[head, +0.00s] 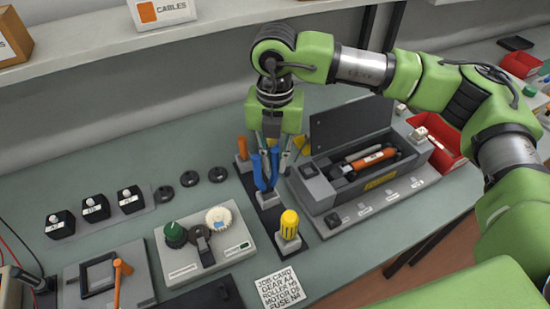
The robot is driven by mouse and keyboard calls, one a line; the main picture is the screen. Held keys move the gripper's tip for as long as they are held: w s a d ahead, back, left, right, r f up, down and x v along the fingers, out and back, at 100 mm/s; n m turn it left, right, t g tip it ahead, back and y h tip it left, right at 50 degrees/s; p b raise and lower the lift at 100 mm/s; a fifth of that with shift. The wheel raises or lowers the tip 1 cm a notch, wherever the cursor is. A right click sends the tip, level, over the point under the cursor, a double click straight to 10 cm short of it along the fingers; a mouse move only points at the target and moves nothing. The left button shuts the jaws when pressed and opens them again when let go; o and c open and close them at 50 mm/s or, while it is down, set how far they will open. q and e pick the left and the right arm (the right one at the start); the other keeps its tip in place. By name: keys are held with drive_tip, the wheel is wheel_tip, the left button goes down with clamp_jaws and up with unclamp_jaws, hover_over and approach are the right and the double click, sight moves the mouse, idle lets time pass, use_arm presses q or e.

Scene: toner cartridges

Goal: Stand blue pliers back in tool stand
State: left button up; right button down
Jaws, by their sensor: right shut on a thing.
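The blue pliers (265,180) are upright with their blue handles up, at the middle socket of the tool stand. The tool stand (279,213) is a dark strip with grey socket blocks. My right gripper (271,153) comes down from above and is shut on the blue pliers at the upper handles. The lower end of the pliers is at the grey socket block; I cannot tell how deep it sits. An orange-handled tool (242,147) stands in the far socket and a yellow-handled tool (289,222) in the near socket. My left gripper is not in view.
An open grey printer unit (322,190) with an orange cartridge (367,159) stands right of the stand. A red bin (445,147) is beyond it. A panel with knobs (180,262) is to the left. A job card (279,288) lies in front.

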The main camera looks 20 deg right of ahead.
drive_tip(key=shift+f+b, duration=0.5)
drive_tip(key=shift+f, duration=0.05)
idle(0.4)
drive_tip(key=c, duration=2)
unclamp_jaws()
drive_tip(key=shift+o, duration=0.2)
wheel_tip(320, 180, up, 12)
